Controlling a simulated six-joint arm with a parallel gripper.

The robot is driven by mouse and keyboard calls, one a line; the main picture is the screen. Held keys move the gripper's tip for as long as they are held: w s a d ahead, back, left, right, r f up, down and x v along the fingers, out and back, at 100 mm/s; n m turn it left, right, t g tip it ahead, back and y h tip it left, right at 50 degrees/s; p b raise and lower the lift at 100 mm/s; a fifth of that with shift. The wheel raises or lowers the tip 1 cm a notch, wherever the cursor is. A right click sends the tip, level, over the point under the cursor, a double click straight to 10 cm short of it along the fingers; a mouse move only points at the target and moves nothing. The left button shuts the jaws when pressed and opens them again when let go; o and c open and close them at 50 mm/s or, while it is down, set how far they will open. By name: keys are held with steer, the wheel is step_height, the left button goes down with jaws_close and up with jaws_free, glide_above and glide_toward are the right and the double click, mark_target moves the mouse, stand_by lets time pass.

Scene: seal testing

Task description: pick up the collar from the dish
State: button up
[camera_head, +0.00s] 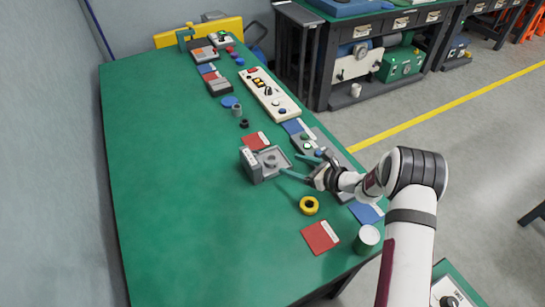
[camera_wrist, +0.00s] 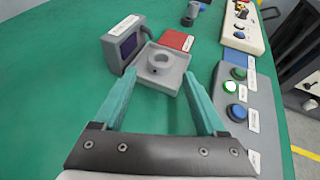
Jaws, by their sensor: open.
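A grey ring-shaped collar (camera_head: 270,161) sits in a shallow square grey dish (camera_head: 284,167) on the green table. In the wrist view the collar (camera_wrist: 160,60) shows its round opening, with the dish (camera_wrist: 172,87) around it. My gripper (camera_head: 290,164) is to the right of the collar in the head view. In the wrist view my gripper (camera_wrist: 157,79) is open, with teal fingers spread wide and nothing between them. The collar lies ahead of the fingertips, roughly centred between them.
A grey box with a dark screen (camera_wrist: 125,45) stands at the dish's left. A button panel (camera_wrist: 237,100) lies to the right. The table's left side is clear.

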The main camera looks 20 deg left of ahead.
mark_target(268, 158)
steer(key=x, duration=0.4)
steer(key=f+x, duration=0.1)
steer(key=x, duration=0.4)
steer(key=shift+d, duration=0.2)
jaws_close()
